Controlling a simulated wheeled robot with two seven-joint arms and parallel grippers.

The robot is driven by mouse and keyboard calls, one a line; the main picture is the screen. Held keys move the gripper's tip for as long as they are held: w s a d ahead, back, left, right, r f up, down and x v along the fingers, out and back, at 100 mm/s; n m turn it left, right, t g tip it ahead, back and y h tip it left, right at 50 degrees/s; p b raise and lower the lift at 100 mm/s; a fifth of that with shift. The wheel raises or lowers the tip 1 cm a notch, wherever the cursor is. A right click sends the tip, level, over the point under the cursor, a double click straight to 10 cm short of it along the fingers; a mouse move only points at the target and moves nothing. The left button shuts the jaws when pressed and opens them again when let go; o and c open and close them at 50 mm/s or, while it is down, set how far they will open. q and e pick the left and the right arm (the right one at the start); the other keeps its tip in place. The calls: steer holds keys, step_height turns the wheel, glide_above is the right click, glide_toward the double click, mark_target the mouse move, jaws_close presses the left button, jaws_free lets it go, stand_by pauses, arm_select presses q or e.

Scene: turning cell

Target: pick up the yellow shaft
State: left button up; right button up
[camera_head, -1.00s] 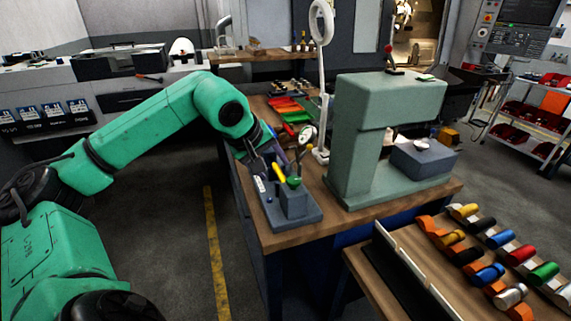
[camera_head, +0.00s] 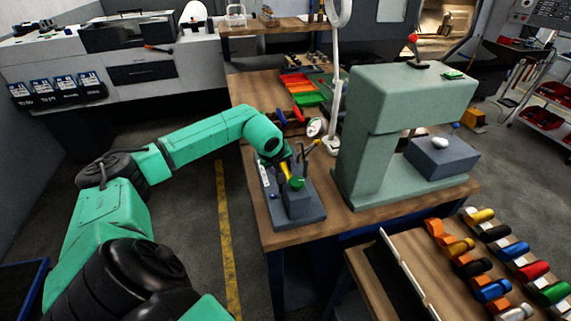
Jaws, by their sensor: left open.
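I cannot tell which one is meant. My left gripper (camera_head: 300,156) is open, above the grey tool block (camera_head: 312,213) on the bench, well to the left of both shafts. Its fingers are small and partly confused with the upright tools there. My right gripper is not in view.
The wooden bench (camera_head: 262,222) carries a green-grey press (camera_head: 365,140), a white lamp post (camera_head: 335,85) and red and green trays (camera_head: 298,84). Black, blue, red and green shafts lie beside the yellow ones.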

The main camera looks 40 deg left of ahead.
arm_select(q)
steer(key=shift+s, duration=0.15)
steer(key=c, duration=0.9)
jaws_close()
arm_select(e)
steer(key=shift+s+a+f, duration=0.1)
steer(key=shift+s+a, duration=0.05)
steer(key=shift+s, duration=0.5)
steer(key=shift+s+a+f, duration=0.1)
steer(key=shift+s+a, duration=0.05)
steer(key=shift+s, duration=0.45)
